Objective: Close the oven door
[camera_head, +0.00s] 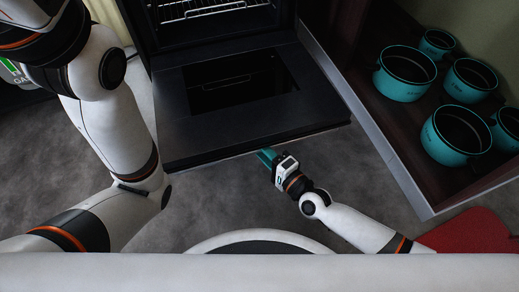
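The oven door (185,130) is dark with a glass window and is folded down open, reaching out toward me below the oven cavity (215,30). My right gripper (266,156) has teal fingers and is at the door's front edge, right of its middle. The fingertips overlap the edge in this view; whether they touch it I cannot tell. The finger gap is too small to make out. My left arm rises along the left side and leaves the picture at the top left; its gripper is not in view.
Wire racks (205,10) show inside the oven. To the right, an open drawer (377,137) holds several teal pots (404,88). A red object (470,232) lies at the lower right. Grey floor (220,205) is clear in front of the door.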

